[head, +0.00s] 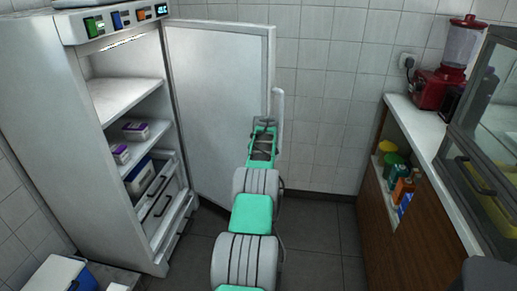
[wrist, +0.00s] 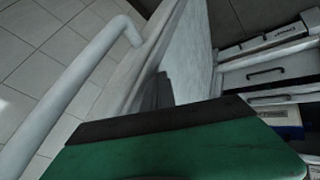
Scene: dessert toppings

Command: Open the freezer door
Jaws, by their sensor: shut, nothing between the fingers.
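The white freezer (head: 30,90) stands at the left with its door (head: 222,100) swung wide open, showing the inner panel. The door handle (head: 277,105), a pale vertical bar, shows past the door's free edge. My gripper (head: 264,124) is shut and empty near that free edge, on the inner side. In the wrist view the handle (wrist: 65,90) is at the left, apart from the green gripper body, and the door (wrist: 185,50) runs up the middle. Whether my fingertips touch the door is unclear.
Inside the freezer are shelves (head: 125,97) with several small boxes (head: 135,130) and drawers (head: 165,210). A blue and white cooler (head: 62,275) is at the lower left. A counter (head: 425,125) with a red blender (head: 450,70) stands at the right. Floor (head: 320,225) is clear between.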

